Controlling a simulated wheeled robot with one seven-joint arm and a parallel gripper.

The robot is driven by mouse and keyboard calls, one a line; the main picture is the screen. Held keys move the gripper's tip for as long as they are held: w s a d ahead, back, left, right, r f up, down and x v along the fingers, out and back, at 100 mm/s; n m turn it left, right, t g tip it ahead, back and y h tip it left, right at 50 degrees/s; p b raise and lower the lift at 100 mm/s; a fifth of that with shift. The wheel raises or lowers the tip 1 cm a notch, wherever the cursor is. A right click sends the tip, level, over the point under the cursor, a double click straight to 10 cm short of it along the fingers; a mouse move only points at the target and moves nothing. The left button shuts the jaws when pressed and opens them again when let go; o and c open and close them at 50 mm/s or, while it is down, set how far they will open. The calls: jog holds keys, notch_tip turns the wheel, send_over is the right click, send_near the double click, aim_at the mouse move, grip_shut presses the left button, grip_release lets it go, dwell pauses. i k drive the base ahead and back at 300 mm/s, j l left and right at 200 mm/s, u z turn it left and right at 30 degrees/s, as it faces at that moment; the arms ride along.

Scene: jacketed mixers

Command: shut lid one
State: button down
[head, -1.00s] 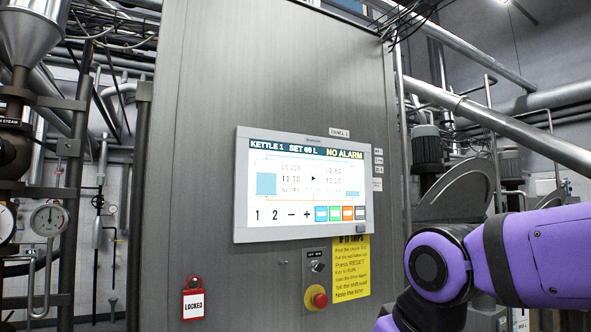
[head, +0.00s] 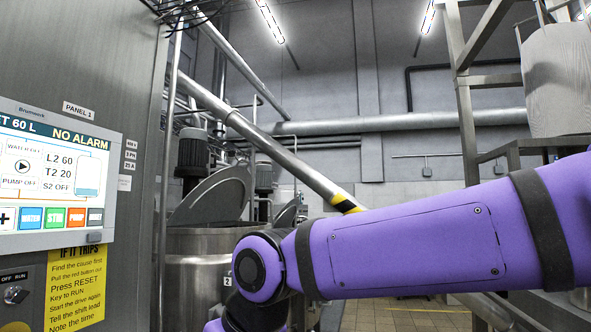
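In the head view a steel kettle (head: 190,262) stands behind the panel, left of centre. Its tag is partly hidden by my arm and seems to read 2. Its grey half-round lid (head: 214,196) is raised and tilted up. A second raised lid (head: 287,213) shows farther back, small and partly hidden. I cannot see a lid marked one. My purple arm crosses the lower right. My gripper is outside the picture.
The control panel cabinet (head: 90,60) with its screen (head: 52,182) fills the left side. A slanted pipe (head: 270,150) with a yellow-black band runs down across the middle. A steel platform frame (head: 466,100) stands at right. Some tiled floor (head: 400,316) shows below my arm.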

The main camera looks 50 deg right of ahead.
aim_at(223, 197)
jog(key=z, duration=1.15)
jog(key=i+l+u, duration=0.2)
jog(key=i+l, duration=0.35)
jog(key=i+l+u, duration=0.25)
jog(key=i+l, duration=0.4)
jog(key=i+l+u, duration=0.2)
jog(key=i+l, duration=0.45)
jog(key=l, duration=0.1)
